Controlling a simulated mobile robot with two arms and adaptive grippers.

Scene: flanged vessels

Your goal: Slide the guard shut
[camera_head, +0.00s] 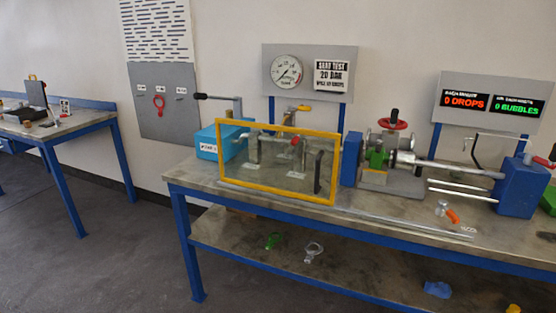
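The guard (275,192) is a clear upright panel in a yellow frame. It stands near the front left of the workbench, in front of part of a light-blue box and some pipe fittings seen through it. A dark upright handle (318,172) is near its right side. A low metal rail (400,222) runs from the guard to the right along the bench front. The valve with a red handwheel (393,124) and green body stands right of the guard, uncovered by it, between blue blocks. Neither of my grippers shows in this view.
The workbench (190,178) has a lower shelf with several small items. A loose orange-handled part (452,215) lies by the rail's right part. A pressure gauge board (309,72) and a display board (492,104) stand behind. Another bench (80,125) is at left, with clear floor between.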

